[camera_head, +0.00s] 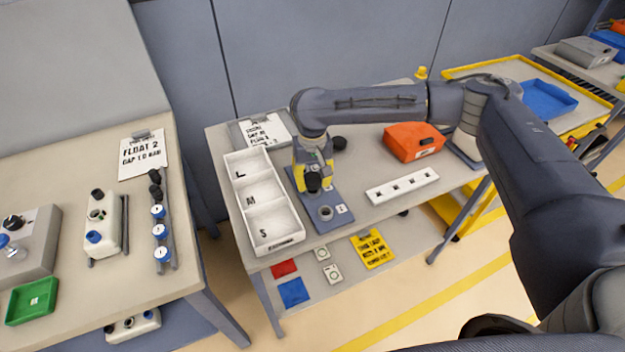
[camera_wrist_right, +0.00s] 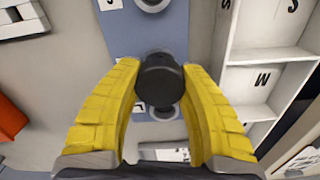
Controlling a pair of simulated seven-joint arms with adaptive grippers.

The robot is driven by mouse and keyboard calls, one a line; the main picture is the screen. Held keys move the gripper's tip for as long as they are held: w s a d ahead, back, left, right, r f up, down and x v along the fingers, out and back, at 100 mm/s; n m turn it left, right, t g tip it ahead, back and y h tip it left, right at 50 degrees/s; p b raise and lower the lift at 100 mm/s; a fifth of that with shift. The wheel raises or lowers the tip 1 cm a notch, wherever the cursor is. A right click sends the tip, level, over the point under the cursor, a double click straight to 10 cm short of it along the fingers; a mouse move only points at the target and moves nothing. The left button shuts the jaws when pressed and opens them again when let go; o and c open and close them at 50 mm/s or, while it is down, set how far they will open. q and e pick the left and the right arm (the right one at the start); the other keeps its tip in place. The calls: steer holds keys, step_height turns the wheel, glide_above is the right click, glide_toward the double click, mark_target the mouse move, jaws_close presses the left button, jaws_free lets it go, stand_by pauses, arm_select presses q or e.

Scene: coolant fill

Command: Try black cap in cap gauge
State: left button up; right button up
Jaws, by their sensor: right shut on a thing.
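My right gripper (camera_head: 314,182) is shut on the black cap (camera_head: 313,184), with its yellow fingers pointing down over the cap gauge. In the right wrist view the cap (camera_wrist_right: 160,80) sits between the two yellow fingertips (camera_wrist_right: 160,85). The cap gauge is a blue-grey plate (camera_head: 333,228) with a grey ring (camera_head: 325,212) in front of the gripper and a small white label. In the wrist view another ring of the gauge (camera_wrist_right: 163,112) shows partly behind the cap. I cannot tell whether the cap touches it. My left gripper is not in view.
A white bin (camera_head: 278,245) marked L, M and S stands directly left of the gauge. To the right are a white strip with holes (camera_head: 402,186), an orange box (camera_head: 412,143) and a dark round piece (camera_head: 339,143). A sign (camera_head: 265,130) stands behind.

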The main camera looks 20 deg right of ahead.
mark_target(312, 177)
steer(key=shift+f, duration=1.2)
stand_by(0.6)
steer(key=o, duration=1.1)
steer(key=shift+w+r, duration=0.15)
steer(key=shift+r, duration=5.85)
steer(key=shift+o, duration=1)
